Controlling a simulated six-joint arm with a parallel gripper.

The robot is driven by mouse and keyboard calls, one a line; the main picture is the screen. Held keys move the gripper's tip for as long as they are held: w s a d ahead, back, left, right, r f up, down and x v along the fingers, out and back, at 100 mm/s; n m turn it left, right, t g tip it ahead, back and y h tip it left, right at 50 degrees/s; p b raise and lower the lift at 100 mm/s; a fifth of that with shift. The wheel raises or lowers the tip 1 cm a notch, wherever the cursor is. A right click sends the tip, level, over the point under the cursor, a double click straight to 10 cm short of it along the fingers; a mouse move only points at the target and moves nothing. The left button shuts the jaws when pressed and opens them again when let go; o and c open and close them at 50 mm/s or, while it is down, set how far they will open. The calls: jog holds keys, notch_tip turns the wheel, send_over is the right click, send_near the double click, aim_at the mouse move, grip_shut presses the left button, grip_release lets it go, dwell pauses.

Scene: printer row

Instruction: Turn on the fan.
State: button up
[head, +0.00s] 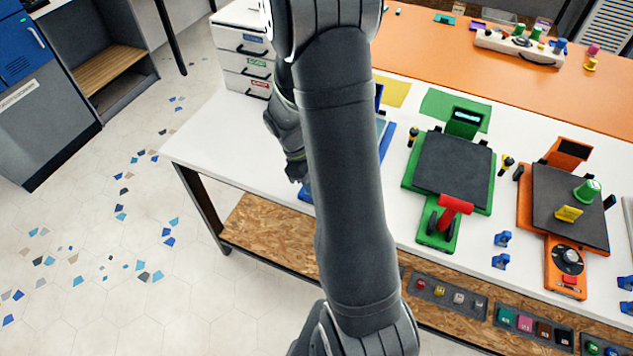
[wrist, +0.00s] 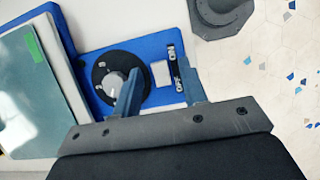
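No fan shows clearly in either view. In the wrist view, a blue machine base (wrist: 150,48) carries a round black dial (wrist: 103,68) with a grey knob (wrist: 116,84). To the right of the dial are a small white square (wrist: 160,73) and a narrow black strip with light marks (wrist: 171,52). I cannot tell which part controls the fan. My gripper (wrist: 159,70) is open over this panel, one finger across the dial's right part and the other beside the strip. Contact cannot be told. In the head view, my arm hides most of the blue machine (head: 386,138).
A green machine (head: 436,232) and an orange machine (head: 562,275) stand to the right on the white table (head: 230,140). White drawers (head: 245,62) stand at its back left. Small blue pieces (head: 502,238) lie between the machines.

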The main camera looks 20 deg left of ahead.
grip_shut()
jog(key=shift+d+y, duration=0.35)
jog(key=shift+y, duration=0.75)
jog(key=shift+d+y, duration=0.2)
jog(key=shift+y, duration=0.7)
grip_release()
notch_tip(320, 180, up, 17)
jog(key=shift+a+r, duration=0.2)
jog(key=shift+a, duration=0.05)
